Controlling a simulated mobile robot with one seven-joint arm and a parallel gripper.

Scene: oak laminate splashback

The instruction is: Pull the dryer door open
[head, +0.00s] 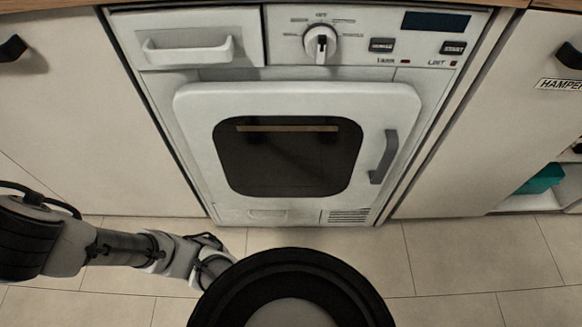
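The dryer (230,75) is white and stands straight ahead in the head view. Its door (195,125) is a white rounded panel with a dark window (290,160), and it looks shut. The grey door handle (385,157) is an upright bar on the right side of the door. My arm comes in from the lower left, low in front of the dryer. Its far end passes behind a round black part of my own body, so my gripper's fingers are hidden. No part of my arm that shows touches the door or handle.
Above the door are a drawer (188,50), a dial (320,43) and buttons. Cabinet fronts (70,110) flank the dryer on the left and right. An open shelf with a teal item (541,180) is at the far right. The tiled floor (450,255) at lower right is clear.

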